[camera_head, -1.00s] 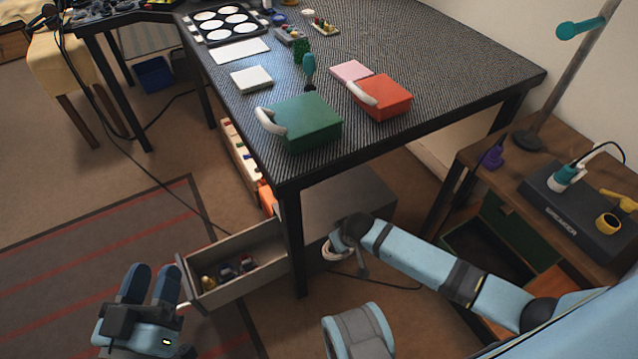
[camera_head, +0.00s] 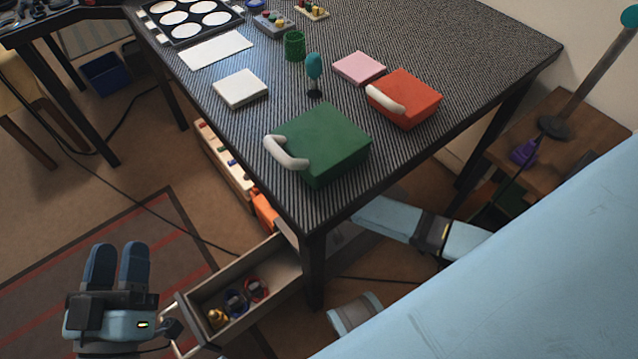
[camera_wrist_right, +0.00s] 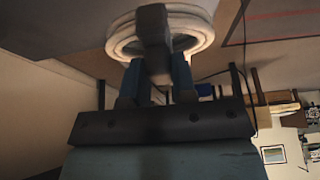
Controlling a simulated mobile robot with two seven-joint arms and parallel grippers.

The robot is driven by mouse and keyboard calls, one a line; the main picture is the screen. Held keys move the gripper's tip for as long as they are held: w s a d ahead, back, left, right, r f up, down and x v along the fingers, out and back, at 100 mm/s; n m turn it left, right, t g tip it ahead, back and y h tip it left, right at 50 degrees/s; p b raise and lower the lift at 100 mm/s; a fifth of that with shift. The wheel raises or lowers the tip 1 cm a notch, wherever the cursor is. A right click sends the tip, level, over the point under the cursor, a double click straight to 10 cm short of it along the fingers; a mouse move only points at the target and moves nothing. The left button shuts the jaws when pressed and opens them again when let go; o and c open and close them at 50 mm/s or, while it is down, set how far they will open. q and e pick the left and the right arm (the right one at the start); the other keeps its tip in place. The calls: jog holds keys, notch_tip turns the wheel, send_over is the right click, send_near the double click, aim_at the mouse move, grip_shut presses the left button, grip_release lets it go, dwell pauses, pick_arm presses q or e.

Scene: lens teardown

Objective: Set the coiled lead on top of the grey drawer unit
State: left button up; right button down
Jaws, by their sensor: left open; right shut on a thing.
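The coiled lead (camera_wrist_right: 122,42) is a thick white ring of several loops in the right wrist view. My right gripper (camera_wrist_right: 158,72) is shut on it, and the gripper's dark middle part hides some of the loops. In the head view the right forearm reaches under the table, so the right gripper and lead are hidden there. The grey drawer unit is under the table, with its open drawer (camera_head: 277,262) sticking out to the left; its top is mostly hidden by the table and my arm. My left gripper (camera_head: 118,252) is open and empty, left of the drawer.
The black table (camera_head: 440,130) stands over the unit, with its leg (camera_head: 313,272) beside the drawer. On it are a green box (camera_head: 325,145) and a red box (camera_head: 410,98). The drawer holds several small items. A wooden side table (camera_head: 560,150) stands at the right.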

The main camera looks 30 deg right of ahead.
notch_tip(320, 180, down, 6)
jog(key=shift+f+b, duration=0.2)
jog(key=shift+b, duration=1)
pick_arm(q)
jog(key=shift+g, duration=0.8)
jog(key=f, duration=0.4)
jog(key=shift+w+d+f, duration=0.2)
jog(key=shift+w+f, duration=0.05)
jog(key=shift+f, duration=0.1)
pick_arm(e)
jog(key=c, duration=0.9)
grip_release()
jog(key=shift+f, duration=0.1)
